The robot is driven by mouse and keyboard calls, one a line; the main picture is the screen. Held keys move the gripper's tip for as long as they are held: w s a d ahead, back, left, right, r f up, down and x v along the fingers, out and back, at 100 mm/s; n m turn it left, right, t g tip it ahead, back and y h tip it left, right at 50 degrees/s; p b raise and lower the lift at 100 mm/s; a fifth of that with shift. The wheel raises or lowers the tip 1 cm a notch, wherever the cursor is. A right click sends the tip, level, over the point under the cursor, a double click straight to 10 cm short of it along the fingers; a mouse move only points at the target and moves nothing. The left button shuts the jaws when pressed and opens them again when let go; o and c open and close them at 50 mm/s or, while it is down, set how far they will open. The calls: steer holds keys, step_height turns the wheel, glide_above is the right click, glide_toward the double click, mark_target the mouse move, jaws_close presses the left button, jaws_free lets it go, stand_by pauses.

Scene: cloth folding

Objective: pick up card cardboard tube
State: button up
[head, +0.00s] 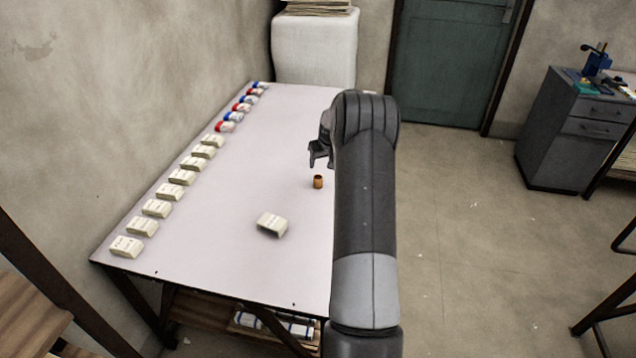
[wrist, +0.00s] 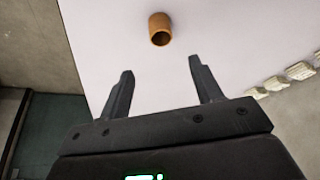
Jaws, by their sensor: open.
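The cardboard tube (head: 318,182) is a small brown-orange cylinder standing on the white table (head: 230,255), near its right side. In the wrist view the tube (wrist: 160,29) shows its dark hollow end, beyond the fingertips and between their lines. My gripper (head: 318,155) is above the table, just behind the tube in the head view, partly hidden by my arm. In the wrist view my gripper (wrist: 161,66) has its two fingers spread apart with nothing between them. The fingers do not touch the tube.
A white box (head: 272,225) lies on the table in front of the tube. Several similar boxes (head: 157,208) and red-white-blue items (head: 242,107) line the table's left edge. The table around the tube is clear. A grey drawer cabinet (head: 570,135) stands at right.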

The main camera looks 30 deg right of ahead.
glide_above(318, 177)
steer(key=s, duration=0.3)
steer(key=f, duration=0.5)
steer(key=shift+w+a+f, duration=0.1)
steer(key=shift+a+f, duration=0.15)
steer(key=shift+a, duration=0.05)
steer(key=x, duration=0.4)
steer(key=shift+a, duration=0.3)
steer(key=shift+w+d+f, duration=0.1)
steer(key=shift+w+f, duration=0.05)
steer(key=shift+f, duration=0.5)
steer(key=c, duration=1)
